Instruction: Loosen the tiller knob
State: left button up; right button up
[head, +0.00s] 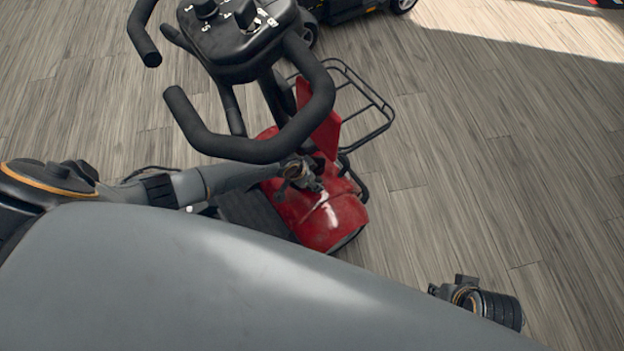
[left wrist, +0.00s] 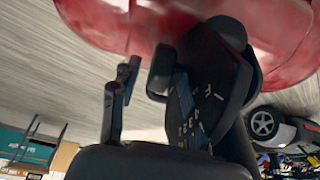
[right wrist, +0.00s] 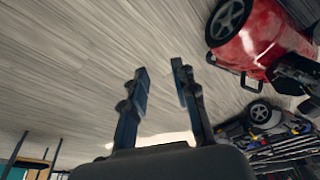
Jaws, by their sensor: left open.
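The scooter's black tiller (head: 268,95) rises from its red body (head: 325,215) in the head view. My left gripper (head: 302,177) is low beside the tiller, under the handlebar loop. In the left wrist view my left gripper (left wrist: 152,80) is open. A dark block, seemingly the tiller knob (left wrist: 160,68), shows between its fingers; I cannot tell whether they touch it. A dark scale plate (left wrist: 218,85) with white marks partly covers the right finger. The knob cannot be made out in the head view. My right gripper (right wrist: 161,80) is open and empty, also visible in the head view (head: 452,288).
The handlebar (head: 255,148) hangs over my left forearm. A black wire basket (head: 362,105) is on the scooter's far side. Another scooter (head: 365,8) stands at the top edge. The wood-plank floor (head: 500,170) at right is clear.

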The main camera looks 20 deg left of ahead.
pick_arm(q)
jog(key=shift+c, duration=0.5)
grip_shut()
jog(key=shift+s+f+t, duration=0.1)
jog(key=shift+s+t, duration=0.1)
jog(key=shift+t, duration=0.1)
jog(key=shift+s+a+f+t+h, duration=0.1)
jog(key=shift+a+t+h, duration=0.05)
jog(key=shift+t+h, duration=0.2)
jog(key=shift+s+a+f+t+h+b, duration=0.1)
jog(key=shift+f+t+h+b, duration=0.1)
jog(key=shift+t+h+b, duration=0.55)
jog(key=shift+r+t+b, duration=0.15)
jog(key=shift+t+b, duration=0.25)
jog(key=shift+b, duration=0.25)
pick_arm(e)
jog(key=v, duration=0.3)
jog(key=shift+s+d+r, duration=0.1)
jog(key=shift+s+r, duration=0.15)
jog(key=shift+r, duration=0.05)
pick_arm(q)
jog(key=shift+o, duration=0.5)
grip_release()
